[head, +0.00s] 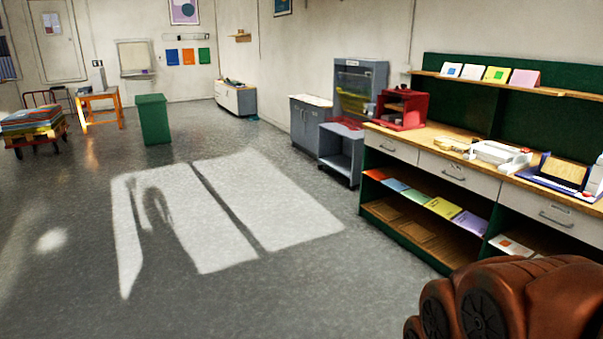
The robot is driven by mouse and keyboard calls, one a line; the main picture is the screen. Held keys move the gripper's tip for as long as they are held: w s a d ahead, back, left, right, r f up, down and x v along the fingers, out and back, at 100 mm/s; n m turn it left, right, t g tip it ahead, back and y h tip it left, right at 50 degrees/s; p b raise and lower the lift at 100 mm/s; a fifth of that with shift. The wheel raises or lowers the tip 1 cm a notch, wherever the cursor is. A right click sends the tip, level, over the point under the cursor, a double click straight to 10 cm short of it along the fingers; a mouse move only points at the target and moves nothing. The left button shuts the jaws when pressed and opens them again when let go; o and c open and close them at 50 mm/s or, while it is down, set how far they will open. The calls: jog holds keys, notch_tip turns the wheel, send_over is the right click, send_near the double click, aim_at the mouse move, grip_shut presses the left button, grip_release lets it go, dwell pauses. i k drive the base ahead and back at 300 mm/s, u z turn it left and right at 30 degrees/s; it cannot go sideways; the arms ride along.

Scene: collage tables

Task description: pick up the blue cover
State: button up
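A light blue flat cover (395,184) lies on the open shelf under the long counter at right. It sits in a row of coloured flat pieces, between an orange one (376,174) and a green one (416,196). A darker blue sheet (172,57) hangs on the far wall, left of an orange and a green sheet. The frame does not show which blue item is the cover. My gripper is not in view; only a brown part of my own arm shows at the bottom right.
The counter (405,155) runs along the right side, with drawers over its shelf. A grey trolley (345,152) stands beyond it. A green bin (153,119) and a loaded red cart (36,137) stand at the back left. The floor between is clear.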

aim_at(397, 186)
jog(key=u, duration=0.05)
jog(key=i, duration=1.85)
jog(key=z, duration=0.25)
jog(key=i, duration=2.95)
jog(key=z, duration=0.15)
